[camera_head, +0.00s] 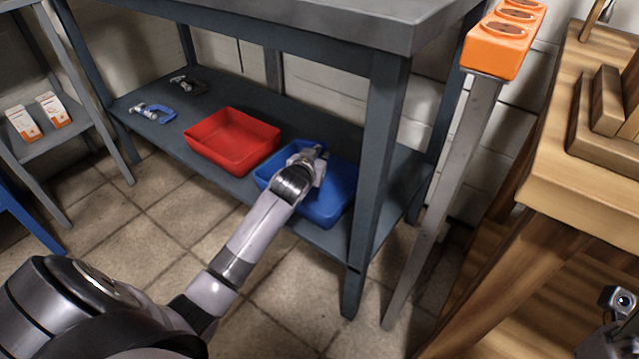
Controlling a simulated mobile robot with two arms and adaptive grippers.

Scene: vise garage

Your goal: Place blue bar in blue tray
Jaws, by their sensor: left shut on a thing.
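The blue tray (336,205) sits on the lower shelf of the grey workbench, right of a red tray. My left arm reaches in from the lower left. My left gripper (316,160) is over the blue tray, low at its back part. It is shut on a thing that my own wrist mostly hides. I cannot make out the blue bar's shape there, nor whether it touches the tray floor. My right gripper's fingers are not in view.
The red tray (232,141) is empty. A blue clamp-like tool (153,112) and a dark one (188,86) lie at the shelf's left. The bench leg (378,170) stands close right of the blue tray. The benchtop (330,22) overhangs the shelf. A wooden bench (580,190) stands right.

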